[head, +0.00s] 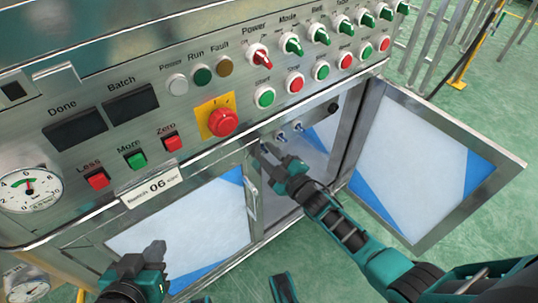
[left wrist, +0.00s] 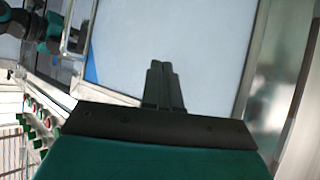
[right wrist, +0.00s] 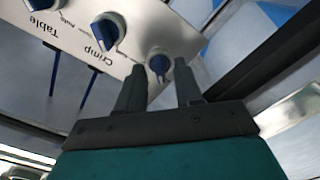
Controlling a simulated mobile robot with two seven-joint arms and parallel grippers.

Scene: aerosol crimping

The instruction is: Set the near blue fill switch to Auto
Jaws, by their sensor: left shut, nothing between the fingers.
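The small panel inside the open cabinet carries blue switches. In the right wrist view, the nearest blue switch (right wrist: 160,65) is between the fingertips of my right gripper (right wrist: 159,68), with small gaps at its sides. Its label is hidden and its setting is not clear. Beside it are the blue Crimp switch (right wrist: 105,31) and the blue Table switch (right wrist: 40,3). In the head view my right gripper (head: 269,149) reaches into the cabinet, next to the visible blue switches (head: 281,136). My left gripper (head: 156,249) is shut and empty before the left cabinet door; it also shows in the left wrist view (left wrist: 159,66).
The upper panel has green and red selector switches (head: 292,44), push buttons and a red emergency stop (head: 223,122). The right door (head: 436,160) stands open beside my right arm. The left door (head: 185,228) is in front of my left gripper. A gauge (head: 28,190) is at far left.

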